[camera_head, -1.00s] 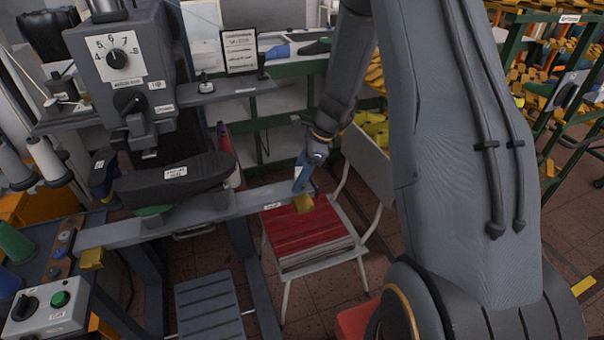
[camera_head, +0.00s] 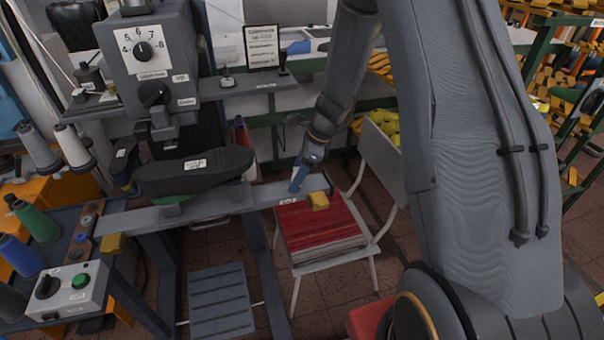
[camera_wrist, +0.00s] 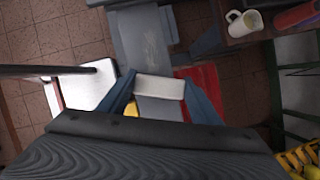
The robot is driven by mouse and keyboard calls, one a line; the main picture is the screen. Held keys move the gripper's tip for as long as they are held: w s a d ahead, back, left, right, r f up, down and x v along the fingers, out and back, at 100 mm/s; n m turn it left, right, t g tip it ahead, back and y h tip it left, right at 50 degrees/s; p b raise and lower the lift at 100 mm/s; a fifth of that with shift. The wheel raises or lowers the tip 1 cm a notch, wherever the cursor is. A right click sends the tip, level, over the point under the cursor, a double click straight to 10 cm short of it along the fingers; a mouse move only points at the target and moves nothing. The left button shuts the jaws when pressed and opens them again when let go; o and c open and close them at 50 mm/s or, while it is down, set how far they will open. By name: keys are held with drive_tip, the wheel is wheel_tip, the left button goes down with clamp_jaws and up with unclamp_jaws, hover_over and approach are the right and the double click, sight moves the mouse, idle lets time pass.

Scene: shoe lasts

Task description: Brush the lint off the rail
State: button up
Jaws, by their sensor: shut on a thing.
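The rail (camera_head: 222,203) is a long grey bar below the machine, with yellow blocks at its left end (camera_head: 113,243) and right end (camera_head: 318,201). My gripper (camera_head: 297,188) is low over the rail near its right end. In the wrist view my gripper (camera_wrist: 160,98) has blue fingers shut on a pale block, seemingly the brush (camera_wrist: 160,88). Part of a grey surface shows under the block. I cannot tell whether the brush touches the rail. No lint can be made out; the fingers and brush hide part of the rail.
A dark shoe form (camera_head: 195,170) sits above the rail under the machine head (camera_head: 150,60). A white chair (camera_head: 380,165) with a red-topped stack (camera_head: 318,228) stands at the right end. A control box (camera_head: 68,290) is at lower left. A white mug (camera_wrist: 243,23) shows in the wrist view.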

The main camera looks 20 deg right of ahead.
sight(260, 191)
drive_tip(key=shift+a+f, duration=0.15)
drive_tip(key=shift+a, duration=3.25)
drive_tip(key=shift+s+a+f, duration=0.1)
drive_tip(key=shift+a, duration=1.5)
drive_tip(key=shift+r, duration=3.05)
drive_tip(key=shift+r, duration=0.1)
wheel_tip(260, 191, up, 3)
drive_tip(key=shift+f, duration=0.1)
